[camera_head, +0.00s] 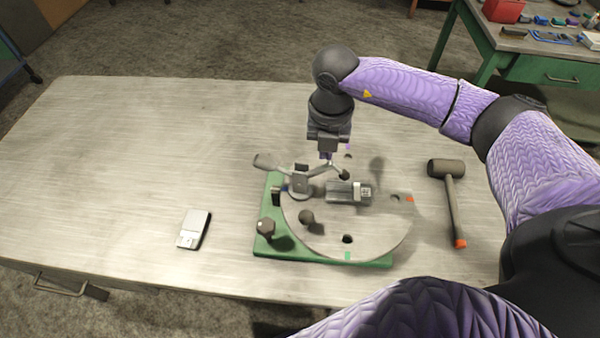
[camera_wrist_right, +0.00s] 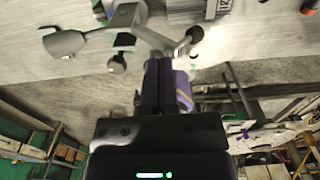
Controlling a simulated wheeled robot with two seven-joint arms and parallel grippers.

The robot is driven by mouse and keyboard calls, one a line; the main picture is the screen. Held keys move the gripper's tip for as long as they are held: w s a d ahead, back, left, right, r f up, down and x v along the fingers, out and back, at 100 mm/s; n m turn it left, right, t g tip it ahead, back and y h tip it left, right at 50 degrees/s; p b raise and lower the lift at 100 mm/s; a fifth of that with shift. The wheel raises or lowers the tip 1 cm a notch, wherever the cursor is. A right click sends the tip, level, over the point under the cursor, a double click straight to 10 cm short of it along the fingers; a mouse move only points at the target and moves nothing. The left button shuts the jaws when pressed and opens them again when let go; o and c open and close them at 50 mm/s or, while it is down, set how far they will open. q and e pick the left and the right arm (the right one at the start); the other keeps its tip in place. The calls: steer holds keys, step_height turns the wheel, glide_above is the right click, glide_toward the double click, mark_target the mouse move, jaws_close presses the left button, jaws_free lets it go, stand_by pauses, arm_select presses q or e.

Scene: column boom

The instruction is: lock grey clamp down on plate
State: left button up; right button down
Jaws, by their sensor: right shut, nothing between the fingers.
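The grey clamp (camera_head: 299,183) stands on the round grey plate (camera_head: 378,228), which lies on a green base (camera_head: 262,242). Its lever handle (camera_head: 266,161) sticks out to the left. Its arm reaches right to a dark tip (camera_head: 344,175) near a grey block (camera_head: 343,192) on the plate. I cannot tell whether the tip touches anything. My right gripper (camera_head: 327,158) is shut and empty, pointing down just behind the clamp arm. In the right wrist view the clamp's handle (camera_wrist_right: 65,43) is left of my shut fingers (camera_wrist_right: 165,68). My left gripper is out of view.
A dark mallet (camera_head: 452,200) lies right of the plate. A small grey box (camera_head: 194,229) lies to the left. A dark knob (camera_head: 266,227) stands on the base's left corner. The table's left side is clear. A green bench (camera_head: 545,62) stands behind right.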

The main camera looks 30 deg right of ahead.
mark_target(329, 163)
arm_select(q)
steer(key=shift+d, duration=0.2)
arm_select(e)
steer(key=shift+f, duration=0.1)
steer(key=shift+f+b, duration=0.3)
steer(key=shift+s+d+f+b, duration=0.1)
steer(key=shift+f+b, duration=0.2)
steer(key=shift+f, duration=0.1)
steer(key=shift+s+d+f+b, duration=0.1)
steer(key=shift+f+b, duration=0.45)
steer(key=shift+f, duration=0.2)
steer(key=shift+d+f+b, duration=0.1)
steer(key=shift+f+b, duration=0.2)
steer(key=shift+f, duration=0.15)
steer(key=shift+s+f, duration=0.1)
steer(key=shift+f, duration=0.25)
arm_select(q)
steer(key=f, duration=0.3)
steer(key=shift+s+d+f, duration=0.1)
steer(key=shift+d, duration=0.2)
arm_select(e)
steer(key=shift+r, duration=0.1)
